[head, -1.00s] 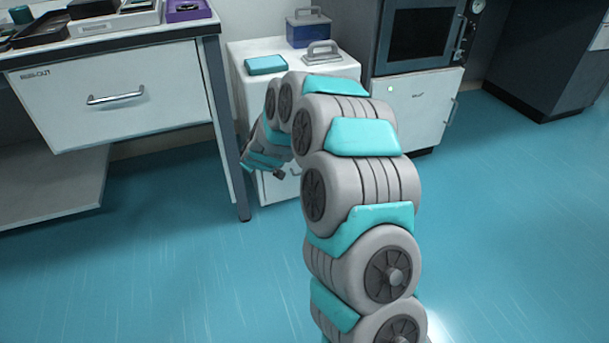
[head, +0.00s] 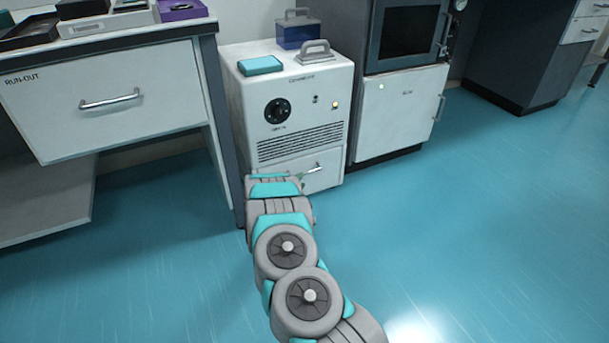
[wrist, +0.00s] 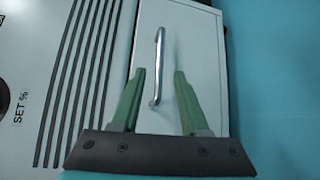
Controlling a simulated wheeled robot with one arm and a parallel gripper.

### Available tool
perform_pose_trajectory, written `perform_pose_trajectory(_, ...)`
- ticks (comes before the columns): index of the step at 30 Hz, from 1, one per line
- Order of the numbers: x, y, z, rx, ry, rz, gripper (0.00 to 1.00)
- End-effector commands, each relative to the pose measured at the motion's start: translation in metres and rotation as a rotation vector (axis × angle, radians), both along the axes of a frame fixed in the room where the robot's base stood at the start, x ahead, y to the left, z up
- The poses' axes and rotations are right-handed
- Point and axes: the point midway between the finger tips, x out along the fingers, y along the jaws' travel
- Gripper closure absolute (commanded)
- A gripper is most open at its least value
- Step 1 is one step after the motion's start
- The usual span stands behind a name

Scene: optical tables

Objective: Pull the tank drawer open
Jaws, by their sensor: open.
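The tank drawer (head: 330,178) is the white front low on the white cabinet, below its vent slots, and looks shut. Its silver bar handle (head: 318,168) shows beyond the end of my arm. In the wrist view the drawer front (wrist: 198,60) fills the middle, with the handle (wrist: 158,62) running lengthwise. My gripper (wrist: 159,74) is open, its green fingers on either side of the lower part of the handle as seen there. No grip on the bar shows. I cannot tell how far the fingertips are from the drawer front. My arm hides part of the drawer in the head view.
The white cabinet (head: 292,86) has a black dial, a lit lamp and vent slots. A teal box (head: 261,65), a grey-handled object (head: 315,54) and a blue case (head: 295,35) stand on top. A desk (head: 216,110) is close on the left. Blue floor is clear at right.

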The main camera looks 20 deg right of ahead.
Motion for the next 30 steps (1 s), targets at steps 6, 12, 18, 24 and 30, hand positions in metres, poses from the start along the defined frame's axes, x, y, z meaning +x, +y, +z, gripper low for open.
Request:
perform_pose_trajectory(6,0.006,-0.007,-0.002,-0.006,0.000,-0.003,0.56)
perform_pose_trajectory(12,0.022,-0.022,-0.006,-0.005,0.001,-0.001,0.56)
perform_pose_trajectory(18,0.041,-0.040,-0.009,-0.004,-0.001,0.000,0.56)
perform_pose_trajectory(24,0.053,-0.051,-0.012,-0.004,0.002,0.001,0.56)
perform_pose_trajectory(30,0.055,-0.053,-0.012,-0.002,0.002,0.000,0.56)
